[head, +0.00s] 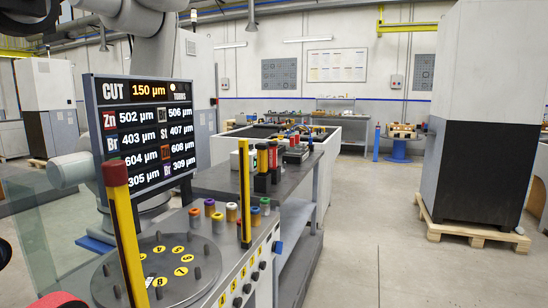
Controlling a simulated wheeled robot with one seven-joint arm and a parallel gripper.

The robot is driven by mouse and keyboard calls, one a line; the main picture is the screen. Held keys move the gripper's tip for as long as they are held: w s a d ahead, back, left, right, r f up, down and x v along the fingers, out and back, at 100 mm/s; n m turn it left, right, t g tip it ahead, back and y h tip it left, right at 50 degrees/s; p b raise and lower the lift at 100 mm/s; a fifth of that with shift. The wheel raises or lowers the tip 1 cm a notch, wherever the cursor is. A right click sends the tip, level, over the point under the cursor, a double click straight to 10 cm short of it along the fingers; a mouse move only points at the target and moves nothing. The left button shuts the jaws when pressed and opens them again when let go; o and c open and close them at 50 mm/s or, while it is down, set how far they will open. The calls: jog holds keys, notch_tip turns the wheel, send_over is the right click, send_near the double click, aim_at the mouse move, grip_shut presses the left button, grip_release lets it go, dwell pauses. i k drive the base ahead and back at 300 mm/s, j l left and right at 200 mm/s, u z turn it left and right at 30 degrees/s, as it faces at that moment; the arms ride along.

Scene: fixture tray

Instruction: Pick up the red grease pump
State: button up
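I cannot pick out the red grease pump for certain. Small upright red-and-black items (262,158) stand on the dark bench behind the control panel, partly hidden by a yellow-and-black post. A red curved thing (60,300) shows at the bottom left edge, cut off by the frame. My gripper is not clearly seen in the head view, so whether it holds anything does not show.
A round grey plate (165,278) with pegs and yellow number tags lies in front, beside several coloured-capped cylinders (218,222). A large cabinet (480,150) stands right; the floor (375,240) between is clear.

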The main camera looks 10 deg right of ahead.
aim_at(272, 152)
jog(key=i+l, duration=0.25)
jog(key=i, duration=0.2)
jog(key=i+l, duration=0.25)
jog(key=i, duration=0.2)
jog(key=i+l+u, duration=0.1)
jog(key=i+l, duration=0.15)
jog(key=i, duration=0.2)
